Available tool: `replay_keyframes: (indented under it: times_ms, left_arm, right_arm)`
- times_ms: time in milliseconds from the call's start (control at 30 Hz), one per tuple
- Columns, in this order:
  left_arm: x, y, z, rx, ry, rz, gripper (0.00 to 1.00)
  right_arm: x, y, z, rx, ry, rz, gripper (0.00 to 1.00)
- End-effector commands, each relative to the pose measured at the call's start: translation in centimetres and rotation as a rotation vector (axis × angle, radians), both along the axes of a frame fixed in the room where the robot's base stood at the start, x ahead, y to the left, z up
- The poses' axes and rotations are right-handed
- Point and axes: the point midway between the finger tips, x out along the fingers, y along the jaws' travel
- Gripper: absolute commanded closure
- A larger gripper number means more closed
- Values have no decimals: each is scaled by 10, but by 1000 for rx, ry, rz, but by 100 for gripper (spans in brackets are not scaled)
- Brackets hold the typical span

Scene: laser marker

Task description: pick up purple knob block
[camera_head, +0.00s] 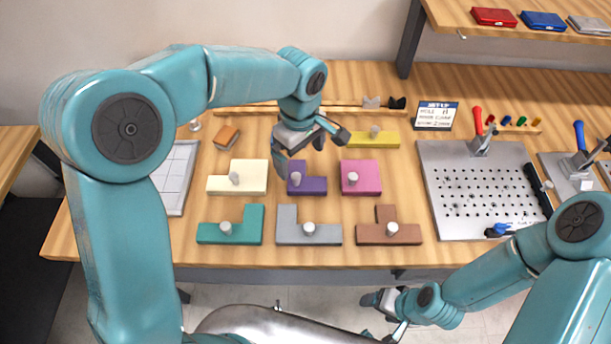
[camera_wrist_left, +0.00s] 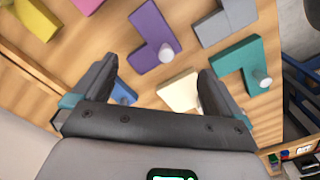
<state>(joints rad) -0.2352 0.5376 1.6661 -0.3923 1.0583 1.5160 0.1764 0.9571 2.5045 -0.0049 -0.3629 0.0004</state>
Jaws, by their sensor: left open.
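The purple knob block (camera_head: 314,186) is L-shaped with a pale round knob and lies flat on the wooden table. My left gripper (camera_head: 308,152) is open and empty, above the table just behind this block and partly over it in the head view. In the left wrist view the purple block (camera_wrist_left: 147,27) lies beyond the open fingertips (camera_wrist_left: 158,74), with its knob toward them; the fingers are apart from it. My right gripper (camera_head: 372,315) hangs in front of the table's front edge, its fingers spread and nothing seen between them.
A pink block (camera_head: 368,180) lies close right of the purple one, a cream block (camera_head: 254,174) left. Teal (camera_head: 246,238), grey (camera_head: 288,232) and brown (camera_head: 385,233) blocks lie in front. A blue block (camera_wrist_left: 123,91) sits under my left gripper. A perforated metal plate (camera_head: 470,160) is at right.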

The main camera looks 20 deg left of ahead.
Motion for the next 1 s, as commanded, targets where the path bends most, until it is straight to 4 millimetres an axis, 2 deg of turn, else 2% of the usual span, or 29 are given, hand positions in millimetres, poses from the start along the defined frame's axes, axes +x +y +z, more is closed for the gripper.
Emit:
replay_keyframes:
  times_ms: [133,367,600,733,933,967,1000]
  left_arm:
    - [-1,0,-29,1,3,0,0]
    - [1,0,-49,0,1,0,0]
    - [3,3,-86,0,4,0,0]
    - [4,3,-97,0,1,-1,0]
    - [5,3,-98,0,-1,-1,0]
    - [5,3,-98,0,-1,-1,3]
    - [5,3,-98,0,-1,-1,16]
  right_arm:
    - [0,0,3,0,0,0,27]
    - [0,0,5,0,1,0,27]
    - [0,0,17,0,0,0,27]
    - [0,0,18,0,1,0,27]
    - [0,0,17,0,1,0,27]
    - [0,0,17,0,0,0,27]
    - [0,0,17,0,0,0,27]
